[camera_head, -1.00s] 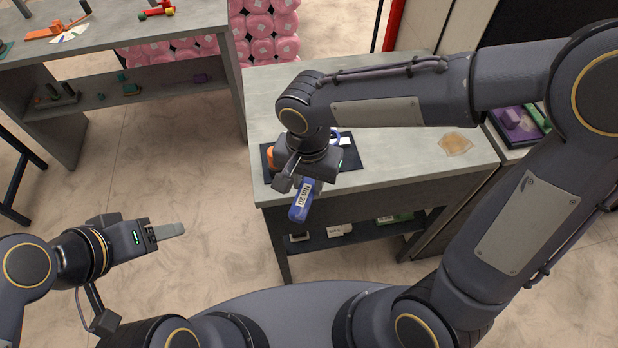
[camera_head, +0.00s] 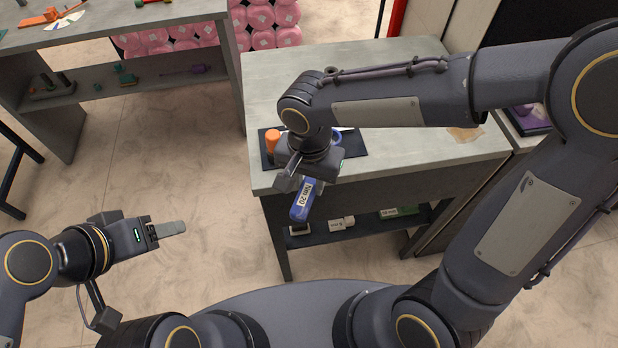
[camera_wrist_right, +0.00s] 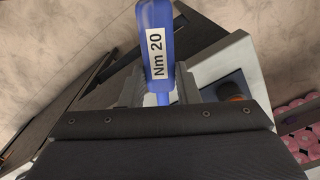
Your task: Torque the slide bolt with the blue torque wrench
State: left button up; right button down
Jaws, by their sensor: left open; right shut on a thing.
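My right gripper (camera_head: 309,172) is shut on the blue torque wrench (camera_head: 301,201), whose handle end with a white "Nm 20" label points toward me past the front edge of the grey table. The wrench also shows in the right wrist view (camera_wrist_right: 157,25), upright between the fingers (camera_wrist_right: 163,95). Its far end is hidden by my right wrist. My left gripper (camera_head: 172,229) is at the lower left, over open floor, open and empty. I cannot make out the slide bolt for certain in either view.
The grey table (camera_head: 390,80) stands below my right arm, with a dark mat (camera_head: 353,143) and an orange-handled tool (camera_head: 272,139) on it. Small boxes sit on its lower shelf (camera_head: 365,226). Another workbench (camera_head: 110,35) stands at the back left. Floor between is clear.

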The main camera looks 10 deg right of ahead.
jog(key=shift+f+b, duration=1.4)
jog(key=shift+f, duration=0.25)
jog(key=shift+r, duration=0.15)
jog(key=shift+w+a+m+b, duration=0.85)
jog(key=shift+w+a+m, duration=1.75)
jog(key=shift+m, duration=0.4)
jog(key=shift+w+a+m, duration=0.6)
jog(key=shift+w+m, duration=0.35)
jog(key=shift+m, duration=0.05)
jog(key=shift+s+d, duration=0.1)
jog(key=shift+s, duration=0.05)
